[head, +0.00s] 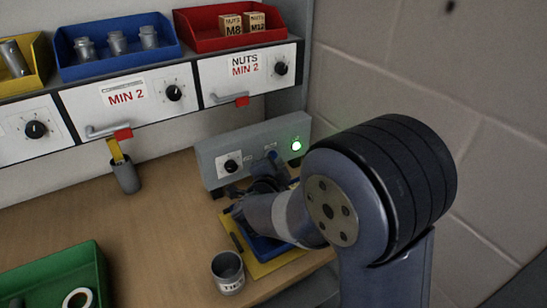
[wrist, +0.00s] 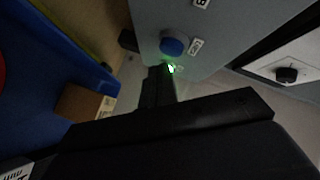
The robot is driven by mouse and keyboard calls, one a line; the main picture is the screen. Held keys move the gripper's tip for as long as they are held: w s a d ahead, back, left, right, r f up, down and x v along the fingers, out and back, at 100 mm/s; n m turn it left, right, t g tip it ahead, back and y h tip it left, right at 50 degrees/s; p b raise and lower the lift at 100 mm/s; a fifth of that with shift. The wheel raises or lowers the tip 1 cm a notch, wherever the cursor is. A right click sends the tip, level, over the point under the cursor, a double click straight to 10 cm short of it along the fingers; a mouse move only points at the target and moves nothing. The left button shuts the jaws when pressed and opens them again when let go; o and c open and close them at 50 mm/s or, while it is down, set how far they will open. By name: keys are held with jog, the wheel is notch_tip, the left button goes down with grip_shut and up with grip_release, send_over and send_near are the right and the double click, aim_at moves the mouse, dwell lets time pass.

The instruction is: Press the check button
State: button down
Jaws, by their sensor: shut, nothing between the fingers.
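The grey control box (head: 215,150) stands at the back of the bench, with a blue button on its front. The button (wrist: 172,46) shows whole in the wrist view, with a small label beside it that I cannot read surely. It also shows in the head view (head: 271,155). A green lamp (head: 297,145) is lit on the box; its glow (wrist: 171,68) is partly behind my fingers. My gripper (wrist: 160,72) is shut and empty, its tips close to the box near the lamp and button. I cannot tell whether they touch. In the head view my arm hides the fingertips.
A yellow board with a blue tray (head: 262,252) lies below my gripper. A grey cup (head: 228,272) stands left of it, and a green tray (head: 95,262) at the front left. Drawers with red-tipped handles hang above. A wall (head: 430,75) is on the right.

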jog(key=s+d, duration=0.2)
jog(key=s+b, duration=0.1)
jog(key=s, duration=0.1)
jog(key=shift+s+d, duration=0.1)
jog(key=shift+d, duration=0.3)
dwell(0.7)
jog(key=shift+s+d, duration=0.55)
jog(key=shift+s, duration=0.25)
jog(key=shift+s+d, duration=0.55)
jog(key=shift+s, duration=0.2)
